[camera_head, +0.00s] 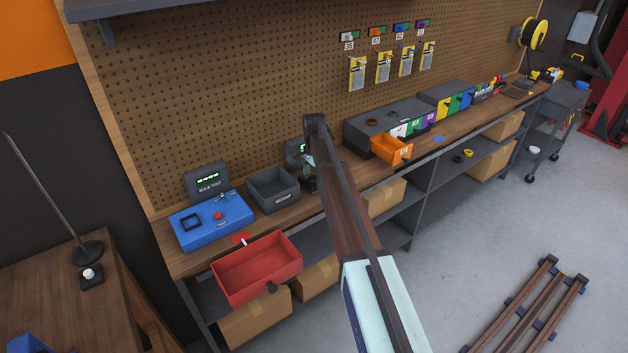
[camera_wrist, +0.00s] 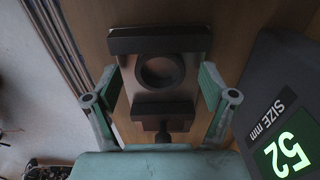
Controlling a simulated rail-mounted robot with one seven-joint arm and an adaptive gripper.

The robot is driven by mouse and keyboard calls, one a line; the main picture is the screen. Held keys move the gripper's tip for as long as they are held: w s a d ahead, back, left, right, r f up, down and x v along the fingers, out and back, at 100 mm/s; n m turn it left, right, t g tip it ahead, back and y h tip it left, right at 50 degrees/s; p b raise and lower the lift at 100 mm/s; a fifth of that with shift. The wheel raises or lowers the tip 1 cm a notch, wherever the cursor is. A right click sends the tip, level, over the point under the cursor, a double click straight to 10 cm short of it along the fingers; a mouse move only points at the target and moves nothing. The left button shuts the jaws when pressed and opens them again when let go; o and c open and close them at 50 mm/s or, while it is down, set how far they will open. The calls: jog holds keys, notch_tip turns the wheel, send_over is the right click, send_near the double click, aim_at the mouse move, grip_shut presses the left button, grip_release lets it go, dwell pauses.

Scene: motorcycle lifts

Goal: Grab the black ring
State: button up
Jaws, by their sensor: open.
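A black ring (camera_wrist: 139,76) shows in the wrist view, between the dark jaws of a measuring device (camera_wrist: 160,40). One jaw is above it and a smaller block below it in the picture. The device's display (camera_wrist: 290,155) reads 52 under "SIZE mm". My gripper (camera_wrist: 160,84) is open, with one pale green finger on each side of the ring and visible gaps between. I cannot tell the fingers' height relative to it. In the head view my gripper (camera_head: 309,162) is over the bench by the device, and my arm hides most of that spot.
An open grey bin (camera_head: 272,188) and a blue test box (camera_head: 210,220) stand left of the device. An open red drawer (camera_head: 256,268) juts from the bench front. An open orange drawer (camera_head: 391,149) and a row of coloured drawers stand right. A pegboard rises behind.

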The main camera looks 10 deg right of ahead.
jog(key=c, duration=1.4)
jog(key=shift+r, duration=0.1)
